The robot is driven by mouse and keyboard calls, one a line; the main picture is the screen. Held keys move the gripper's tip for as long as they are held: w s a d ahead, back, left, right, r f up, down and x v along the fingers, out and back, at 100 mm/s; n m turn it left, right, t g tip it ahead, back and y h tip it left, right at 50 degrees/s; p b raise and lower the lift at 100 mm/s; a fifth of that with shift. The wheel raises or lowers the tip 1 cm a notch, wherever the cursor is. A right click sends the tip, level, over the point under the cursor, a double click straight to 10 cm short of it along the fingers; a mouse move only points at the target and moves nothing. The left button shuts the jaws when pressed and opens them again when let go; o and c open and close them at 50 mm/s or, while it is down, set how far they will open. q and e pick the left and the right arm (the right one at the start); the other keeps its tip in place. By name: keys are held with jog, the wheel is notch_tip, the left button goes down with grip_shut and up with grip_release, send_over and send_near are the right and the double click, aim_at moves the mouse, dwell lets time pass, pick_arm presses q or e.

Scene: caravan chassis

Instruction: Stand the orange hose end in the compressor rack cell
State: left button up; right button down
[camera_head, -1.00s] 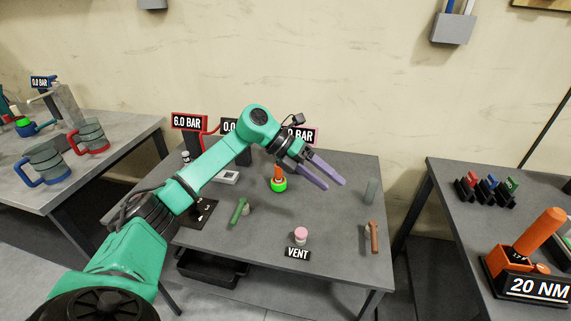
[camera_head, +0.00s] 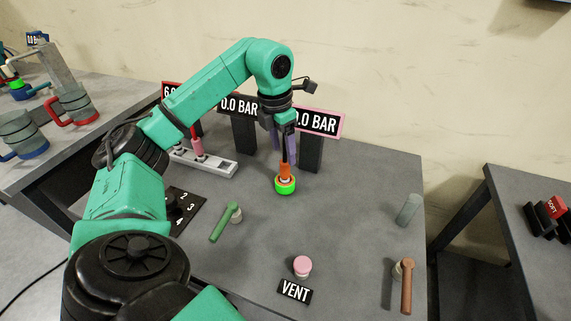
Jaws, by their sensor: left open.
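The orange hose end (camera_head: 286,169) stands upright in a bright green collar (camera_head: 285,188) on the grey table. My left gripper (camera_head: 284,158) points down right over it. Its purple fingers are open around or just behind the hose end's top; I cannot tell whether they touch it. The pale rack (camera_head: 220,167) lies to the left, with small openings along its top. A red-pink hose end (camera_head: 197,143) stands at its left part. My left forearm hides some of the rack's left end. My right gripper is out of view.
Pressure signs reading 0.0 BAR (camera_head: 238,107) stand on dark posts behind the gripper. A green lever (camera_head: 225,222), a numbered black plate (camera_head: 183,210), a pink VENT button (camera_head: 302,266) and a brown lever (camera_head: 406,285) are on the table.

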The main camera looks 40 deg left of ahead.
aim_at(285, 161)
pick_arm(q)
jog(key=f, duration=0.5)
jog(key=shift+w+f, duration=0.25)
jog(key=shift+w, duration=0.1)
jog(key=shift+c, duration=1.2)
grip_shut()
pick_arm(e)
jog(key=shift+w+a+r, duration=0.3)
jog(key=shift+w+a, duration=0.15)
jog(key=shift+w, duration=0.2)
